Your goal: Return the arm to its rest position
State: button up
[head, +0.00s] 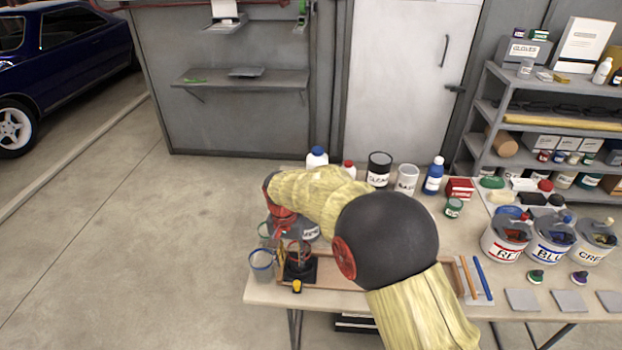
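My arm, in pale yellow covering with a large black joint, reaches from the bottom right of the head view over the workbench (395,296). It bends down at the bench's left end. My gripper (296,258) seems to be low over that end, small and partly mixed with the dark items there. Its fingers are too small and cluttered to tell whether they are open or shut, or whether they hold anything. A grey cup (262,266) with a blue rim is just left of it.
Cans and bottles, including a blue bottle (433,178), line the bench's back edge. Labelled buckets (505,243) stand at the right, with grey pads (522,299) before them. A loaded shelf (560,125) stands behind. Open floor (130,250) lies left; a blue car (65,60) is farther back.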

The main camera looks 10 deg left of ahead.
jog(key=s+d+f+n, duration=0.1)
jog(key=s+d+n, duration=0.2)
jog(key=s, duration=0.2)
jog(key=s+d+r+t, duration=0.2)
jog(key=s+d+r, duration=0.9)
jog(key=d, duration=0.4)
jog(key=s+d+r+m+t, duration=0.1)
jog(key=s+d+r+t, duration=0.2)
jog(key=s+d+r, duration=0.8)
jog(key=d+r, duration=0.2)
jog(key=d, duration=0.1)
jog(key=shift+d+r+m+t+y, duration=0.3)
jog(key=shift+d+r, duration=0.1)
